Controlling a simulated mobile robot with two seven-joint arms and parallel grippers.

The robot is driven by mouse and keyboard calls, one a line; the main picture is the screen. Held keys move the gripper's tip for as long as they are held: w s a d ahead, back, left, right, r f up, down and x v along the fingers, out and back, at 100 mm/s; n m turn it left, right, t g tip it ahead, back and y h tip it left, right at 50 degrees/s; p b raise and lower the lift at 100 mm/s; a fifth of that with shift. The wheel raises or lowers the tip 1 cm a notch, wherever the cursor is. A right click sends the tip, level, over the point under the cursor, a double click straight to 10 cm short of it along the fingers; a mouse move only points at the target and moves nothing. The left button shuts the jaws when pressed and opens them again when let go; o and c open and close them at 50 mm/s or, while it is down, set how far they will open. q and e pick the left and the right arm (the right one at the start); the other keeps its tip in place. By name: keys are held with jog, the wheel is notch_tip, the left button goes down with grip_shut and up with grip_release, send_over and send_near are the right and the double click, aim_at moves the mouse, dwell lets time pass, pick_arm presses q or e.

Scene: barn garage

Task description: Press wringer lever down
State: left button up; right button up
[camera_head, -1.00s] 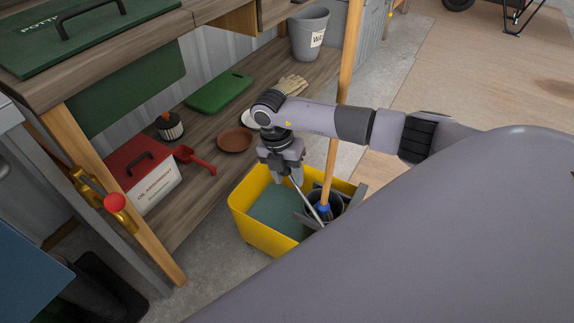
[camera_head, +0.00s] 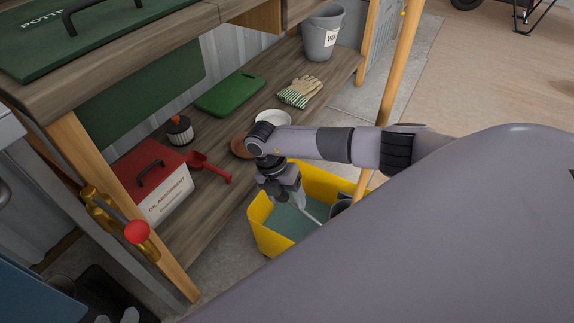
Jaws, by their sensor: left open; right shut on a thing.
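The yellow mop bucket (camera_head: 262,228) stands on the floor, with grey-green water visible inside. A thin metal wringer lever (camera_head: 312,214) slants down to the right over it. My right gripper (camera_head: 296,203) is above the bucket, pointing down, shut on the upper end of the lever. The dark wringer (camera_head: 341,206) barely shows at the bucket's right side; most of it is hidden behind my body. A wooden mop handle (camera_head: 397,80) rises from there, leaning right. My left gripper (camera_head: 117,317) shows only its pale fingertips at the bottom left edge, apart and empty.
A wooden shelf left of the bucket holds a red-lidded box (camera_head: 155,180), a red scoop (camera_head: 210,167), a green board (camera_head: 230,94), gloves (camera_head: 300,91) and a grey bucket (camera_head: 323,32). A wooden post (camera_head: 120,200) stands at left. Floor is open at upper right.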

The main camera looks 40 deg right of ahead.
jog(key=shift+s+d+f, duration=0.25)
jog(key=shift+s+f, duration=0.25)
jog(key=shift+f, duration=0.05)
jog(key=o, duration=0.9)
jog(key=shift+o, duration=0.2)
jog(key=shift+r, duration=0.1)
jog(key=shift+w+r, duration=0.1)
jog(key=shift+r, duration=0.2)
jog(key=p+v, duration=0.1)
jog(key=v, duration=0.2)
jog(key=p+v, duration=0.1)
jog(key=v, duration=0.2)
jog(key=shift+w+a+r, duration=0.15)
jog(key=shift+w+r, duration=0.05)
jog(key=shift+w, duration=0.1)
pick_arm(q)
jog(key=shift+s+a+r+m+y, duration=0.15)
jog(key=shift+s+a+y, duration=0.1)
jog(key=shift+a, duration=0.25)
jog(key=shift+s+a+f+m+y, duration=0.15)
jog(key=shift+a+y, duration=0.1)
jog(key=shift+a, duration=0.25)
pick_arm(e)
jog(key=shift+w+a+r, duration=0.1)
jog(key=shift+r, duration=0.15)
pick_arm(q)
jog(key=shift+r, duration=0.15)
jog(key=shift+r, duration=0.1)
